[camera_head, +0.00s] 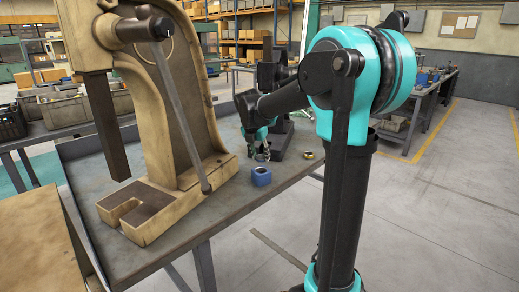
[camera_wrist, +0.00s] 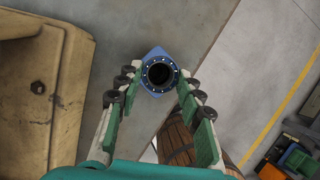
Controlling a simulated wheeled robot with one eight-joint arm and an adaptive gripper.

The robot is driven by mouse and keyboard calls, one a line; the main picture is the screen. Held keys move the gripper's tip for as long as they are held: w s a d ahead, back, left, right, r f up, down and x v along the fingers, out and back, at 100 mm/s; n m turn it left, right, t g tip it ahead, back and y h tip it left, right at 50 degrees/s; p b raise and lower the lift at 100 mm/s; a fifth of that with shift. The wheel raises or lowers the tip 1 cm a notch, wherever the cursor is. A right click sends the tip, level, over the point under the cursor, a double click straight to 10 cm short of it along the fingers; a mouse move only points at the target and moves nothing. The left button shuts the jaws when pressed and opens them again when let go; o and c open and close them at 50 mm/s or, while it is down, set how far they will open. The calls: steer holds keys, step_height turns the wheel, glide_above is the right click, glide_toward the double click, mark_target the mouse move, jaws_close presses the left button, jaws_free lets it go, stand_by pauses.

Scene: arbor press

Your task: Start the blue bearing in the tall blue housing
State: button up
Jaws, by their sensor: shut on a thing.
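The blue housing (camera_head: 261,177) stands on the workbench near its edge, right of the press base. In the wrist view the housing (camera_wrist: 152,53) shows as a blue, square-cornered outline behind a ring. That ring, dark blue with small pale dots and a dark centre, looks like the bearing (camera_wrist: 146,75). My gripper (camera_head: 262,157) points down just above the housing in the head view. In the wrist view my gripper (camera_wrist: 160,76) has its fingertips on either side of the bearing, shut on it. The bearing looks roughly centred over the housing; I cannot tell whether they touch.
The large tan arbor press (camera_head: 190,150) stands close on the left, with its lever (camera_head: 180,115) hanging toward the housing. A small dark and yellow round item (camera_head: 309,155) lies right of my gripper. A wooden barrel (camera_wrist: 176,140) shows beyond the bench edge.

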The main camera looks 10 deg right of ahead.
steer(key=shift+f, duration=1.85)
steer(key=shift+f, duration=0.4)
steer(key=o, duration=1.3)
steer(key=v, duration=1.2)
steer(key=s+d+f+m+y, duration=0.1)
steer(key=s+d+f+m, duration=0.2)
steer(key=s+f+m, duration=0.9)
steer(key=s+d+f+m+y, duration=0.1)
steer(key=s+d+f+m, duration=0.3)
steer(key=s+f+m, duration=0.8)
steer(key=s+m, duration=0.2)
steer(key=m, duration=0.3)
steer(key=shift+t, duration=0.3)
